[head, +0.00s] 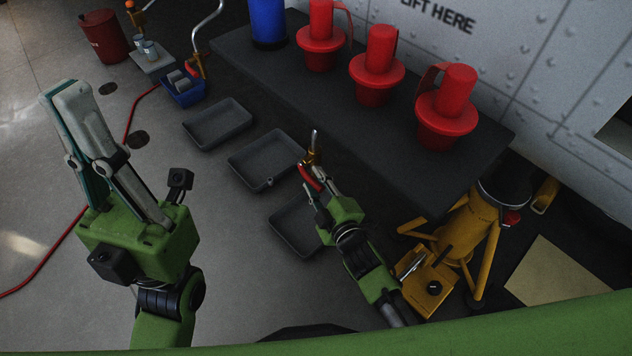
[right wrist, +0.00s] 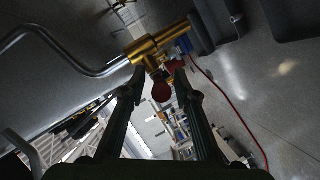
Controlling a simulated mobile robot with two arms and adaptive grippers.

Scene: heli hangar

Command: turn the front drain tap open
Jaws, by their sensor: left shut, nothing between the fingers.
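A brass drain tap (head: 312,158) with a red lever handle (head: 310,177) sits on a metal pipe beside the dark bench, above the drip trays. In the right wrist view the brass tap body (right wrist: 155,46) is just beyond my fingertips, and its red handle end (right wrist: 160,89) lies between the fingers. My right gripper (right wrist: 160,78) is open around this handle, with narrow gaps at its sides. It also shows in the head view (head: 314,193), where it partly hides the handle. My left gripper (head: 66,97) is shut and empty, raised over the floor at left.
Grey trays (head: 218,123) lie on the floor along the bench (head: 270,75). Red capped plugs (head: 375,70) stand on the bench. Another brass tap (head: 197,66) is farther back near a blue bin (head: 183,93). A yellow stand (head: 467,225) is right of my right arm. Floor at left is mostly clear.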

